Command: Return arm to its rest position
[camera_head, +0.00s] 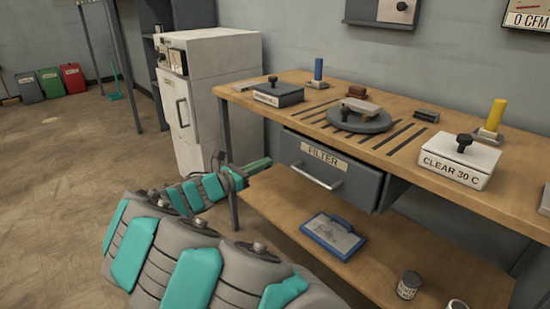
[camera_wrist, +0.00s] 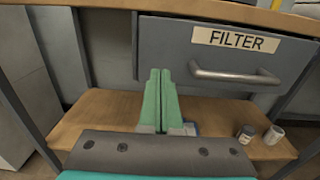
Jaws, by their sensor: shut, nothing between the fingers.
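My arm, grey with teal panels, reaches from the bottom of the head view toward the workbench. My gripper (camera_head: 268,162) is at its far end, left of the grey drawer labelled FILTER (camera_head: 325,165). In the wrist view my gripper (camera_wrist: 160,72) has its two green fingers side by side, shut and empty. The FILTER drawer (camera_wrist: 220,65) is just ahead and to the right of the fingers there. Whether the fingers touch the drawer front cannot be told.
The wooden workbench (camera_head: 430,200) carries a round grey plate (camera_head: 359,121), a dark lidded box (camera_head: 278,94) and a white CLEAR 30 C box (camera_head: 458,162). A blue clipboard (camera_head: 333,236) and cans (camera_head: 408,285) are on the lower shelf. A white cabinet (camera_head: 225,75) stands behind. The left floor is open.

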